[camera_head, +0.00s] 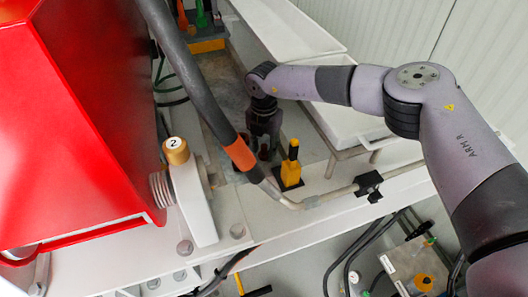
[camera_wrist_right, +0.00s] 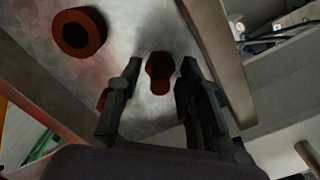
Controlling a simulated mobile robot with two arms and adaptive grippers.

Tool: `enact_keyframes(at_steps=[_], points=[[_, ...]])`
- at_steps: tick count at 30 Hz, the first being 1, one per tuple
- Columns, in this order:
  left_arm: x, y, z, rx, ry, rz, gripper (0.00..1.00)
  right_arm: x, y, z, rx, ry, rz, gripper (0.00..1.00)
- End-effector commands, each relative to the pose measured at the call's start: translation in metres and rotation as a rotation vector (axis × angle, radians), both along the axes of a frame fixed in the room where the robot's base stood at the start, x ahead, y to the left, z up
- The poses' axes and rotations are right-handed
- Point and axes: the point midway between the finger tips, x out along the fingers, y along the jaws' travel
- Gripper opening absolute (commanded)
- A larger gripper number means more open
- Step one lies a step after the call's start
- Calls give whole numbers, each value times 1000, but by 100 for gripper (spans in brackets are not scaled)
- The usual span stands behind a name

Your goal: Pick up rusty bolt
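A rusty bolt (camera_wrist_right: 158,72), reddish brown, lies on the mottled grey metal surface in the right wrist view. It shows between the fingers of my right gripper (camera_wrist_right: 162,88), near the tips. The fingers are apart, with a gap on each side of the bolt, so the gripper is open and empty. In the head view my right gripper (camera_head: 263,138) points down over the metal surface between the hose and the white trough. The bolt cannot be made out there. My left gripper is not in view.
A rusty ring-shaped piece (camera_wrist_right: 80,32) lies to the left, and another rusty bit (camera_wrist_right: 102,98) is partly hidden by the left finger. A black hose with an orange band (camera_head: 240,153), a yellow block (camera_head: 291,172) and a white trough (camera_head: 345,120) are close to the gripper.

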Motion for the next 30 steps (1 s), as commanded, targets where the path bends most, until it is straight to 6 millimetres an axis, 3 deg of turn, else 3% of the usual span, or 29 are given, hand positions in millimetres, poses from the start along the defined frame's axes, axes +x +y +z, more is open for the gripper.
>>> enact_keyframes(at_steps=[14,30], points=[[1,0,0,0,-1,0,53,0,0,0,0,0,0,0],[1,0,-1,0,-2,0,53,0,0,3,0,0,0,0]])
